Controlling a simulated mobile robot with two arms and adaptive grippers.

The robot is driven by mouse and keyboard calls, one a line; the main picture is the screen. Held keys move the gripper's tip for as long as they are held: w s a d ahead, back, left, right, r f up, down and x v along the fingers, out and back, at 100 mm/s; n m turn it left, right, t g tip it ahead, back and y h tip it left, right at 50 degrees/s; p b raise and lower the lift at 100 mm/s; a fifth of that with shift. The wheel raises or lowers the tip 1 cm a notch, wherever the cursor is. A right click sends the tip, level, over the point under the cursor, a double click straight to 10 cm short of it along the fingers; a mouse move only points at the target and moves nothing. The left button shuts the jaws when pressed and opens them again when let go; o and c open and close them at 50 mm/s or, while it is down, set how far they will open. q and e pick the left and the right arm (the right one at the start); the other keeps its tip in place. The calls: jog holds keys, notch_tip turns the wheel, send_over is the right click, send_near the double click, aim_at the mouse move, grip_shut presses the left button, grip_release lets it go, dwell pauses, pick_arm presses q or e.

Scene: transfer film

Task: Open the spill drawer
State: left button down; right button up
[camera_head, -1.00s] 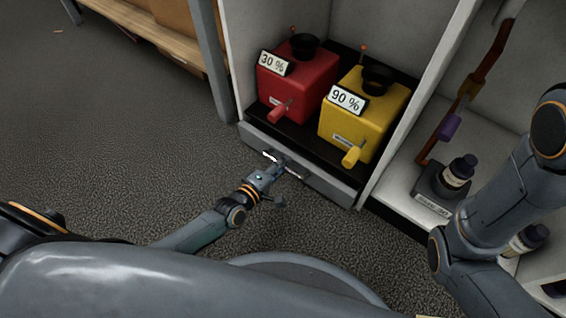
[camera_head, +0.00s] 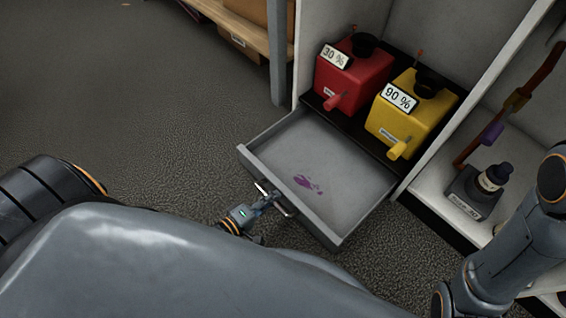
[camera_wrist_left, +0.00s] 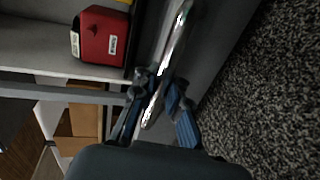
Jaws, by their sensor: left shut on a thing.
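The spill drawer (camera_head: 330,150) is a grey, shallow drawer pulled out from the bottom of the white cabinet. Its inside shows, with a purple stain (camera_head: 308,184) on its floor. My left gripper (camera_head: 268,197) is at the middle of the drawer front, shut on the metal bar handle (camera_head: 286,210). In the left wrist view, the shiny handle (camera_wrist_left: 174,45) passes between the two blue-grey fingers of the gripper (camera_wrist_left: 158,100). My right arm shows at the right edge, but its gripper is out of the picture.
A red container (camera_head: 350,75) marked 30 % and a yellow container (camera_head: 410,112) marked 90 % stand on a black shelf above the drawer. Floor to the left is clear.

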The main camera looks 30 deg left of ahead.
pick_arm(q)
jog(key=shift+s+a+r, duration=0.1)
jog(key=shift+s, duration=0.2)
jog(key=c, duration=1.4)
grip_release()
jog(key=shift+o, duration=0.2)
jog(key=o, duration=0.4)
notch_tip(320, 180, up, 11)
jog(key=shift+w+a+f, duration=0.15)
jog(key=shift+f, duration=0.05)
jog(key=shift+c, duration=0.2)
jog(key=c, duration=0.4)
jog(key=shift+o, duration=0.2)
jog(key=shift+f, duration=0.25)
